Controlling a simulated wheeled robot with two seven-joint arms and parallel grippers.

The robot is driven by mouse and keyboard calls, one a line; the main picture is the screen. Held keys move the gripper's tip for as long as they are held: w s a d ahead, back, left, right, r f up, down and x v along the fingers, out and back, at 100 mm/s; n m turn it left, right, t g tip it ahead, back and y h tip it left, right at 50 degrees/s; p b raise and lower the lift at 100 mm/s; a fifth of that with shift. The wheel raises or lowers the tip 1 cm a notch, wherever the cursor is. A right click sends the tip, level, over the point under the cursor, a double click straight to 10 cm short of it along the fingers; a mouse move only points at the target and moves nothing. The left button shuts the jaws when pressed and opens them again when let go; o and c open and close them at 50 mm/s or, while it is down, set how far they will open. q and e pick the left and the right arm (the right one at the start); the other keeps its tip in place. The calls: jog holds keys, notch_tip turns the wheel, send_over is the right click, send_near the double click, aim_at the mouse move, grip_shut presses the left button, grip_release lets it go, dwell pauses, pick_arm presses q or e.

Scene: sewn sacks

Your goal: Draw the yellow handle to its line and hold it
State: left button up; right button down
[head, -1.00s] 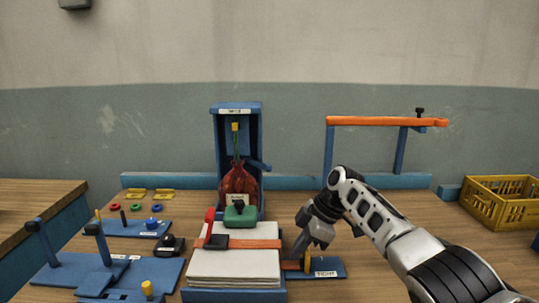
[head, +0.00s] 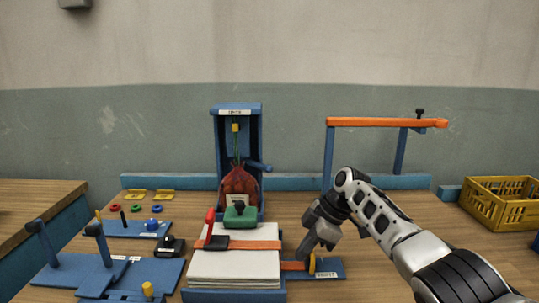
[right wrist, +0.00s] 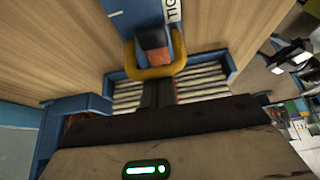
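The yellow handle (head: 312,265) stands upright on a blue plate (head: 332,265) at the end of an orange strap (head: 293,266). It shows as a yellow U at the fingertips in the right wrist view (right wrist: 153,72). A white label reading TIGHT (head: 326,275) lies on the plate beside the handle; in the right wrist view the label (right wrist: 172,10) is cut off. My right gripper (head: 305,253) reaches down at the handle; its dark fingers lie close together and look shut on it, though the contact is partly hidden. My left gripper is out of view.
The strap crosses a white padded stack (head: 235,270) on a blue base. A red sack (head: 238,183) stands in a blue frame (head: 215,150) behind. An orange-topped rack (head: 380,121) rises behind my right arm. A yellow crate (head: 500,210) is far right.

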jog(key=shift+d, duration=2.15)
